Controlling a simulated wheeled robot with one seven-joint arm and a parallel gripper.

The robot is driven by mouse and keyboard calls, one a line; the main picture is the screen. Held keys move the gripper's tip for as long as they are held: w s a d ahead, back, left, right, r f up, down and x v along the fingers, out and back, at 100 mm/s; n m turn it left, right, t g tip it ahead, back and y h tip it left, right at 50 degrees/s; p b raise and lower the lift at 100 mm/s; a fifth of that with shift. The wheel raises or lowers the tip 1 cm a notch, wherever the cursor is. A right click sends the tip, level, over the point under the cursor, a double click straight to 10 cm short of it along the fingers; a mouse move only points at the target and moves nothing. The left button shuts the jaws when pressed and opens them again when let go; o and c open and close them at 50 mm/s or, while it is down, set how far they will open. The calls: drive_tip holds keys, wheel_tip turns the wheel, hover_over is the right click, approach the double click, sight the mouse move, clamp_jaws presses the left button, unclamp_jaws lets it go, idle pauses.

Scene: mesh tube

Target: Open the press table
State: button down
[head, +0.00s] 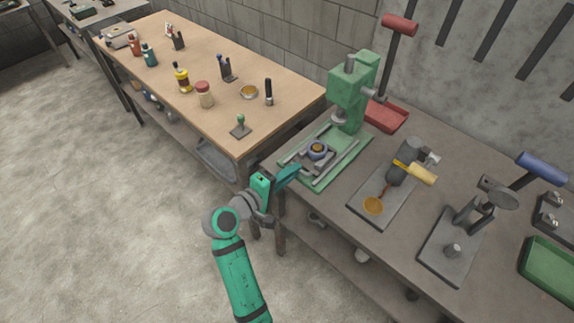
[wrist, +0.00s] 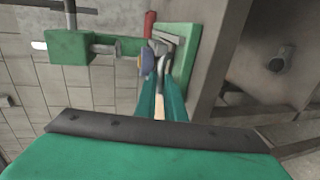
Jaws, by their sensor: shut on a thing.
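The green press (head: 352,95) stands on the grey bench, with a red-handled lever on top. Its base (head: 345,165) carries two pale rails with a sliding table (head: 318,163) between them. My gripper (head: 296,171) is at the front edge of the table. In the wrist view my gripper (wrist: 160,88) is shut on a pale bar, which looks like the press table's handle (wrist: 158,86). The fingers hide much of it. The press also shows in the wrist view (wrist: 70,47), turned sideways.
Right of the press are a plate with a dark tool and yellow handle (head: 415,172), a blue-handled press (head: 470,215) and a green tray (head: 548,268). A wooden bench (head: 215,115) with bottles and stamps stands left. The floor (head: 120,220) is clear.

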drive_tip(key=shift+s+a, duration=0.1)
drive_tip(key=shift+a, duration=0.05)
drive_tip(key=c, duration=2.1)
unclamp_jaws()
drive_tip(key=v, duration=1)
drive_tip(key=shift+s+a+r, duration=0.1)
drive_tip(key=shift+s+a, duration=0.1)
drive_tip(key=shift+s, duration=0.1)
